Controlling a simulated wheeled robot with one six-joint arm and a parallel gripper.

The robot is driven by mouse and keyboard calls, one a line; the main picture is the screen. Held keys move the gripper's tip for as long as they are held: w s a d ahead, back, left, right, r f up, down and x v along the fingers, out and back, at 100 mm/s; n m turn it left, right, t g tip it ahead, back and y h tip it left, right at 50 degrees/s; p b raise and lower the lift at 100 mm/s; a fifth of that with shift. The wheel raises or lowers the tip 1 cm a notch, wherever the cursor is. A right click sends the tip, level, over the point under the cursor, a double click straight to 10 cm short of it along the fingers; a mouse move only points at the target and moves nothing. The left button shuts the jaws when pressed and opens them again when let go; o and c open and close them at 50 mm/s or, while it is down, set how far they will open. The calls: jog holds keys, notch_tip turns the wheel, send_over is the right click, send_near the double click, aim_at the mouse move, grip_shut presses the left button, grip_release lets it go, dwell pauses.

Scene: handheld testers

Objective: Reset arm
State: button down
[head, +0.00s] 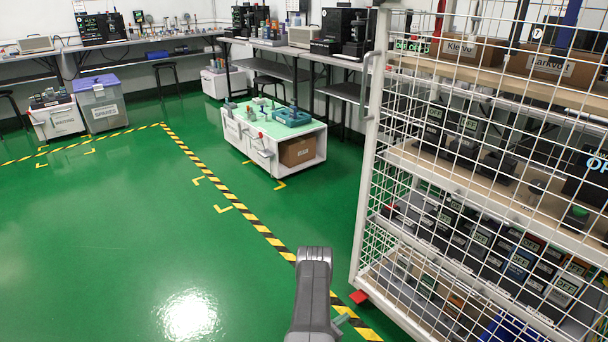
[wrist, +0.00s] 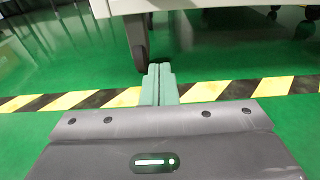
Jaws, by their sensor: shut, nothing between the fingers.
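My gripper (wrist: 160,84) shows in the wrist view with its two grey-green fingers pressed together and nothing between them. It points over the green floor toward a yellow-black striped line and the wheel of a white cart (wrist: 190,5). In the head view my grey arm rises at the bottom centre, and a small part of the gripper (head: 342,319) shows at its right side. The arm hangs over the floor, close to the left of the wire cage shelf. Most of the gripper is hidden behind the arm link in the head view.
A white wire cage shelf (head: 367,150) with boxes and testers fills the right side. A low white cart (head: 316,137) with a green top stands at the centre back. Benches line the back wall. The green floor (head: 110,230) at left is clear.

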jog(key=shift+s+a, duration=0.25)
jog(key=shift+a, duration=0.05)
